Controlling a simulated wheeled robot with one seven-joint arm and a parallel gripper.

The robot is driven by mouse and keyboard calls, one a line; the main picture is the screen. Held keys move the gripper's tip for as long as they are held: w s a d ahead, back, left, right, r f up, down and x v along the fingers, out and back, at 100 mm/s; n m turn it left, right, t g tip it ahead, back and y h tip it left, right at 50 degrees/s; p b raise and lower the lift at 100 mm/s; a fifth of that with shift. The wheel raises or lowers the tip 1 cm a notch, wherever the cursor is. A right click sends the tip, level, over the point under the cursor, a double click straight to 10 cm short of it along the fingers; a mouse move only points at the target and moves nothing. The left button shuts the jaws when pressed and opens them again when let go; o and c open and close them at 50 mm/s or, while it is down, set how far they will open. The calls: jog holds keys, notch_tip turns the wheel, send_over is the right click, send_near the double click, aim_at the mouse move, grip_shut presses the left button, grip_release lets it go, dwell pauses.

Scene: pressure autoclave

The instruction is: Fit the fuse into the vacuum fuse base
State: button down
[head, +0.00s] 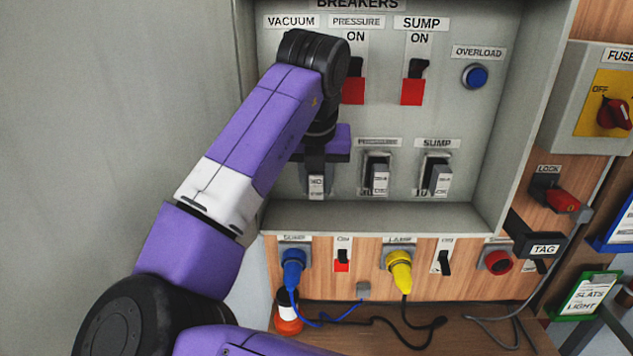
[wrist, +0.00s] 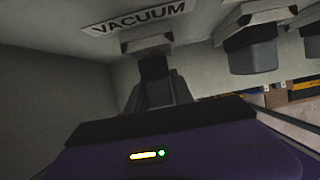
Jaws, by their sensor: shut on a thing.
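The fuse (head: 316,184) is a pale grey block with a dark marking, at the vacuum position of the lower row in the head view. My gripper (head: 315,165) is shut on its upper part. The vacuum fuse base (head: 304,178) is mostly hidden behind my gripper and the fuse. In the wrist view, my gripper's fingers (wrist: 158,92) point at the vacuum base (wrist: 148,45) under the VACUUM label, with a dark block between. The fuse is in line with the base; I cannot tell how deep it sits.
The pressure fuse holder (head: 378,178) and sump fuse holder (head: 436,178) stand to the right, both filled. Breaker switches with red parts (head: 413,92) are above. The cabinet's left wall (head: 249,130) is close to my arm. Plugs with cables (head: 398,264) are below.

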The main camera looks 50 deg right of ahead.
jog(key=shift+w+d, duration=0.5)
jog(key=shift+d, duration=0.2)
dwell(0.3)
jog(key=c, duration=1)
grip_release()
jog(key=shift+b+v, duration=0.6)
jog(key=shift+v, duration=3.3)
